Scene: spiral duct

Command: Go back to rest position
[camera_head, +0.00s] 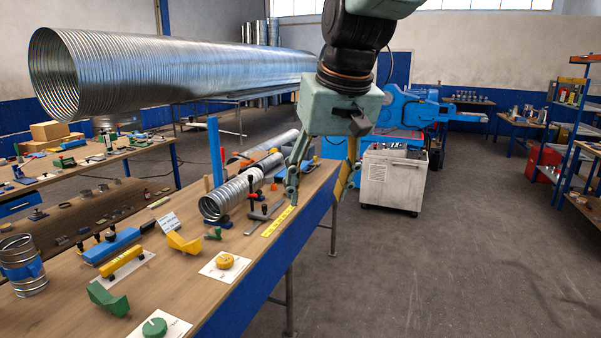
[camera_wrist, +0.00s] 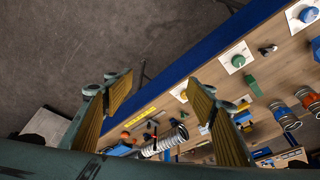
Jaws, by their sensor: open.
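My gripper (camera_head: 318,188) hangs pointing down over the right edge of the long workbench (camera_head: 190,262). Its fingers are spread apart with nothing between them. In the head view one finger shows in front of the bench top and the other in front of the blue bench edge or floor. In the wrist view my gripper (camera_wrist: 160,92) shows two yellow-padded fingers, wide apart, with the blue bench edge and grey floor seen between them. The height of the fingertips above the bench cannot be told exactly.
A small spiral duct (camera_head: 232,197), yellow ruler (camera_head: 278,221), yellow knob (camera_head: 225,261) and green knob (camera_head: 154,327) lie on the bench. A large duct (camera_head: 170,72) spans behind. A white cart (camera_head: 393,180) stands beyond.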

